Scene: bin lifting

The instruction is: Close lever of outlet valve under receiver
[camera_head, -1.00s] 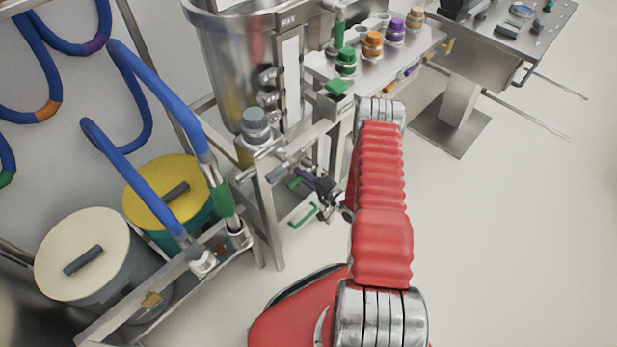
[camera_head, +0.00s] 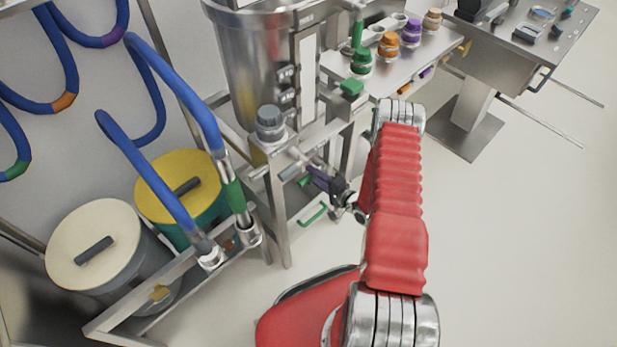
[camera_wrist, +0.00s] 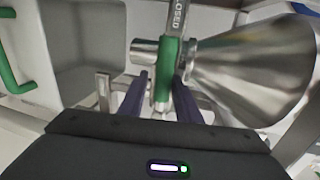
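The green lever (camera_wrist: 166,72) of the outlet valve stands between the two purple fingers of my gripper (camera_wrist: 161,95) in the wrist view. A plate marked "CLOSED" (camera_wrist: 178,14) is just above it. The fingers are apart, one on each side of the lever; the right finger is very near it, with a gap at the left. Whether either touches is unclear. The metal cone of the receiver (camera_wrist: 250,65) is to the right. In the head view my gripper (camera_head: 314,178) is small, below the steel receiver (camera_head: 255,70), beside a green part.
Another green handle (camera_wrist: 14,68) is at the left of the wrist view. In the head view, a steel frame (camera_head: 278,215) stands around the valve, with lidded drums (camera_head: 95,245) and blue hoses (camera_head: 150,160) to the left. Clear floor (camera_head: 510,250) is at right.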

